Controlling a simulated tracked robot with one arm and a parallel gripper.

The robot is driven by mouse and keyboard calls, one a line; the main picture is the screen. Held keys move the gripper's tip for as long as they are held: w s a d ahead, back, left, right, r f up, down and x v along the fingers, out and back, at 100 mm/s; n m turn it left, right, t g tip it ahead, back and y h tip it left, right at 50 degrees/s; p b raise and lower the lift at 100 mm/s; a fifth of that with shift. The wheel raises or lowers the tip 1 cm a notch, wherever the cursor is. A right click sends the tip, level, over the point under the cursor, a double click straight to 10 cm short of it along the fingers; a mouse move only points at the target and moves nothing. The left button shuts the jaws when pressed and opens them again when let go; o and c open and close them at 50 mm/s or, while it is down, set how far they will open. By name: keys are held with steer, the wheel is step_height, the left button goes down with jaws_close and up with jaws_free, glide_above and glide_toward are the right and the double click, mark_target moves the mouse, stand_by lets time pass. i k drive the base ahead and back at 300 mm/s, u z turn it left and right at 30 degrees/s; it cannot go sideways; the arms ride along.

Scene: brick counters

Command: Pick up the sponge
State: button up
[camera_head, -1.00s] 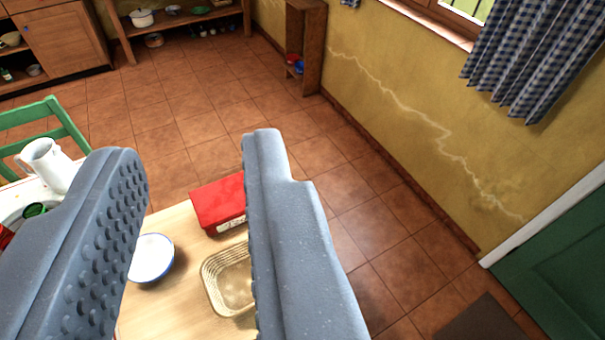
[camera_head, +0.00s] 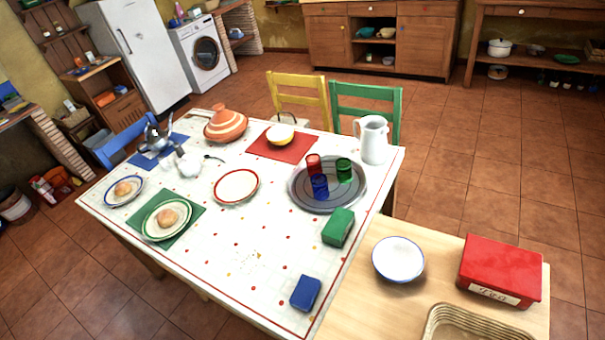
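No thing in view is clearly a sponge. Two small blocks lie on the white dotted table (camera_head: 225,270) and could be sponges or small boxes; I cannot tell which. One is a green block (camera_head: 338,228) near the table's right edge, in front of the round tray. The other is a dark blue block (camera_head: 305,293) near the front right corner. Both lie flat and apart from other things. My gripper is not in this view, so its place relative to them does not show.
The table also holds a grey tray (camera_head: 298,203) with cups, a white jug (camera_head: 373,140), plates and a tagine (camera_head: 225,124). A wooden side table at right bears a white bowl (camera_head: 398,258), a red box (camera_head: 500,270) and a basket (camera_head: 470,325). Chairs stand behind; floor at right is clear.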

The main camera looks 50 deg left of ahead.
mark_target(304, 296)
steer(key=u, duration=0.25)
steer(key=k, duration=0.35)
steer(key=u, duration=0.75)
